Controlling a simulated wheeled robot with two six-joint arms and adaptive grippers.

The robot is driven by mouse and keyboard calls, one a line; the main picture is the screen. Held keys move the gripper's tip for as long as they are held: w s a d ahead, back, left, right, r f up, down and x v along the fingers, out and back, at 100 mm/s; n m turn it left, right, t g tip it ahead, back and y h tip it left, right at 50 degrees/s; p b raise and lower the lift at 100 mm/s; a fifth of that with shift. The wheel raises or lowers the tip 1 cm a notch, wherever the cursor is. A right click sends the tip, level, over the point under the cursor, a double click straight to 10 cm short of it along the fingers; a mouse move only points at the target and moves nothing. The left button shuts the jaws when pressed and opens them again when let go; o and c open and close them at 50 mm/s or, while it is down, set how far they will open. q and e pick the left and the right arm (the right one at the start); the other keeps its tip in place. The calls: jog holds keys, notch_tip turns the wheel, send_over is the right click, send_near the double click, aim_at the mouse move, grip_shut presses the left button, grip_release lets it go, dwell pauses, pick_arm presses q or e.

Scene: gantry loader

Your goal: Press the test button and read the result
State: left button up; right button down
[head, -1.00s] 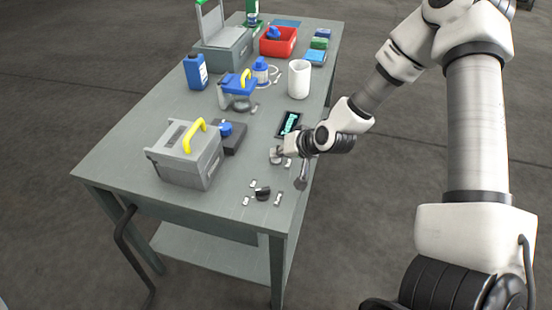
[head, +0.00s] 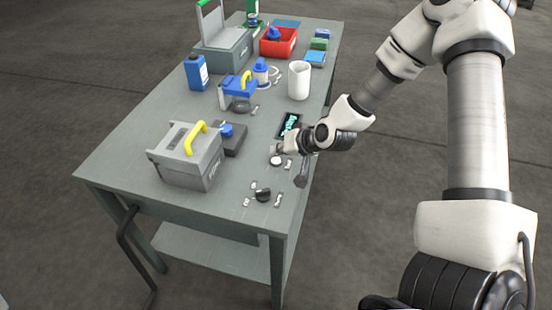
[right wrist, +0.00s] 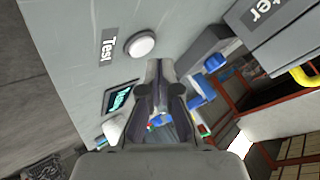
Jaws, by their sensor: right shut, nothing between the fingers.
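The test button is a round white disc (head: 276,160) on the table's right side; in the right wrist view the button (right wrist: 141,46) is beside a "Test" label (right wrist: 108,47). A dark display (head: 289,125) with lit cyan characters is just behind it. The display also shows in the right wrist view (right wrist: 119,97), but I cannot read its text with certainty. My right gripper (head: 276,149) is shut and empty, its tip close to the button and not covering it. In the right wrist view the closed fingers (right wrist: 158,72) are beside the button, apart from it. My left gripper is out of view.
A grey box with a yellow handle (head: 190,160) stands left of the button. Small labels and a black knob (head: 263,194) are at the front. A white cup (head: 299,80), a blue bottle (head: 196,72) and a red bin (head: 279,42) stand farther back.

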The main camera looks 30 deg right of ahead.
aim_at(278, 161)
jog(key=shift+r+p, duration=2.35)
jog(key=shift+r, duration=0.3)
jog(key=shift+f, duration=0.1)
